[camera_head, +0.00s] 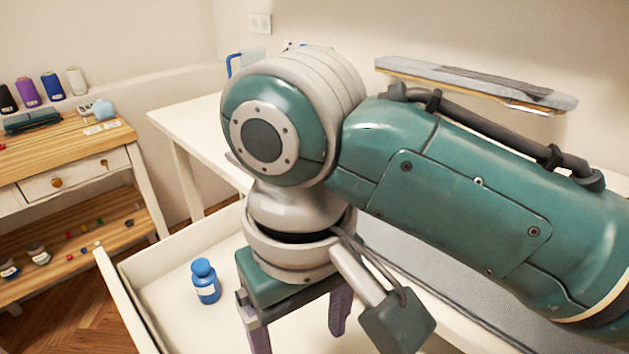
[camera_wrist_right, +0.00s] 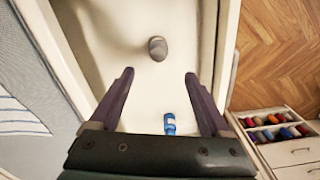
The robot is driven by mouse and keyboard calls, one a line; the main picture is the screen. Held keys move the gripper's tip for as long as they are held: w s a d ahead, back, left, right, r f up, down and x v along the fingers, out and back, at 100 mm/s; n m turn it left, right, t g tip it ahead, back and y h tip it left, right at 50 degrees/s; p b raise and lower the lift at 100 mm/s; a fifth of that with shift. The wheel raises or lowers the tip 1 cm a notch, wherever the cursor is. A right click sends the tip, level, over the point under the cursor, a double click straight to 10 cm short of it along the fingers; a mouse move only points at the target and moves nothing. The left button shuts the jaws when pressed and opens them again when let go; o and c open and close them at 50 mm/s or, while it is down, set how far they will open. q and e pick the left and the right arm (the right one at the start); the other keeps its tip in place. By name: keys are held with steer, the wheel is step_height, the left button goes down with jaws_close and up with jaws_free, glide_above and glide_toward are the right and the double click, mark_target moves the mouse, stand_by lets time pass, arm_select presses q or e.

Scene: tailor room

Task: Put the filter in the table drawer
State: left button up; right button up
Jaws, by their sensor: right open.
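A small dark grey rounded object (camera_wrist_right: 157,48), which looks like the filter, rests on the floor of the open white drawer (camera_wrist_right: 101,45). It is just beyond my right fingertips and apart from them. My right gripper (camera_wrist_right: 159,75) is open and empty, pointing down over the drawer. In the head view the right gripper (camera_head: 298,325) reaches down into the drawer (camera_head: 127,300), and I cannot see the grey object there. My left gripper is in neither view.
A blue bottle (camera_head: 205,281) stands in the drawer left of my right gripper; it also shows in the wrist view (camera_wrist_right: 169,123). A white table (camera_head: 187,112) is behind. A wooden side table (camera_head: 60,150) with thread spools is at the left.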

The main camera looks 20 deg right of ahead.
steer(key=s+d+r+t, duration=0.1)
steer(key=s+d+t, duration=0.2)
steer(key=s+d, duration=0.6)
steer(key=s, duration=0.3)
steer(key=shift+d+n, duration=0.3)
